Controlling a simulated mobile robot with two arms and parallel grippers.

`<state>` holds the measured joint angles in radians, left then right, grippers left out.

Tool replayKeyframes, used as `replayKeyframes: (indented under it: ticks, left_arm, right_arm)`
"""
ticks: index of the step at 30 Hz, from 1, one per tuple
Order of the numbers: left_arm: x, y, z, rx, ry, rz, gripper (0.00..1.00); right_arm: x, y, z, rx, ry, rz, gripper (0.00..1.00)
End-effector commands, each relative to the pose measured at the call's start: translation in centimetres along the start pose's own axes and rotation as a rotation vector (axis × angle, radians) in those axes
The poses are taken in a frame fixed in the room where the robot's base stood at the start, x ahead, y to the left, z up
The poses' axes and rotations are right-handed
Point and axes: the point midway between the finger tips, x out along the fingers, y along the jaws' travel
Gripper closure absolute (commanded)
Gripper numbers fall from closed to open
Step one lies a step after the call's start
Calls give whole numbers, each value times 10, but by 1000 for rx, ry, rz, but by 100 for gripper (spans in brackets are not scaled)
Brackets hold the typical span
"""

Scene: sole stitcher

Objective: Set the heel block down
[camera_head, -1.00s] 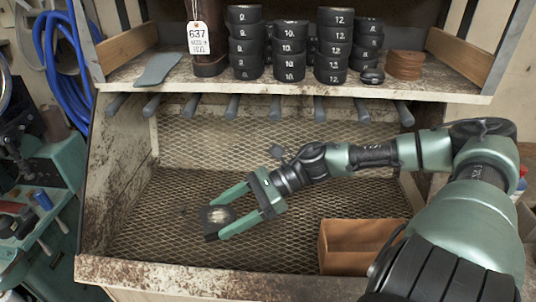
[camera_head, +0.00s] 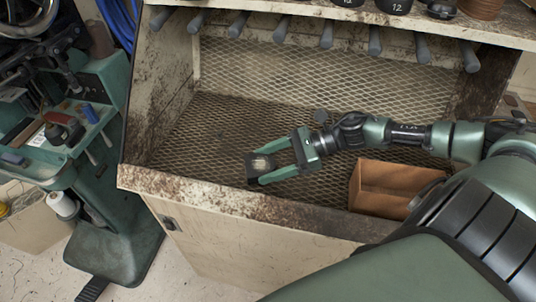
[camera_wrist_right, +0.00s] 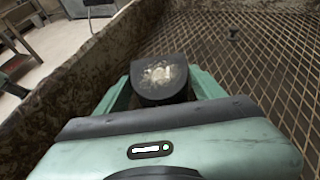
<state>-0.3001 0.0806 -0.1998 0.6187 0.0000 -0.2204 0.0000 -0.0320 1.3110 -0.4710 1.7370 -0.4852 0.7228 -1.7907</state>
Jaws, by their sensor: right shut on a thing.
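The heel block (camera_head: 261,166) is a small dark block with a pale worn patch on top. My right gripper (camera_head: 270,166) is shut on it, over the mesh floor of the bench bin near the front rim. In the right wrist view the heel block (camera_wrist_right: 158,78) sits between the two green fingers, with its worn face showing. I cannot tell how far it is above the mesh. My left gripper is not in view.
A brown open box (camera_head: 385,188) stands in the bin to the right of the gripper. The mesh floor (camera_head: 215,125) is mostly clear. A rusty front rim (camera_head: 230,205) borders it. A green machine (camera_head: 100,200) stands at the left.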

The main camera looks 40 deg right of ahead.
Motion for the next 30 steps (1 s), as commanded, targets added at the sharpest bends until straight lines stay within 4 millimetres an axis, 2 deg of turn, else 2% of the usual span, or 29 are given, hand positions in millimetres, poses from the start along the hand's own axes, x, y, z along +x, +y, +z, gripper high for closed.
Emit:
replayKeyframes:
  ticks: [6, 7, 9, 21, 27, 30]
  left_arm:
    - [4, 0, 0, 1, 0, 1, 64]
    - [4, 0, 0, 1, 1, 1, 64]
    - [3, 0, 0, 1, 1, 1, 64]
    - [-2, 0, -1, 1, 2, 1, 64]
    - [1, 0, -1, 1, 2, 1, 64]
    - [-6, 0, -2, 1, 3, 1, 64]
  right_arm:
    - [2, 0, -4, 1, -1, 1, 80]
    - [2, 0, -4, 1, 0, 1, 29]
    - [1, 0, -3, 1, 0, 1, 9]
    - [-2, 0, 2, 1, 2, 0, 9]
    - [-26, 1, -2, 4, 7, 2, 9]
    - [-42, 1, 0, 6, 8, 2, 9]
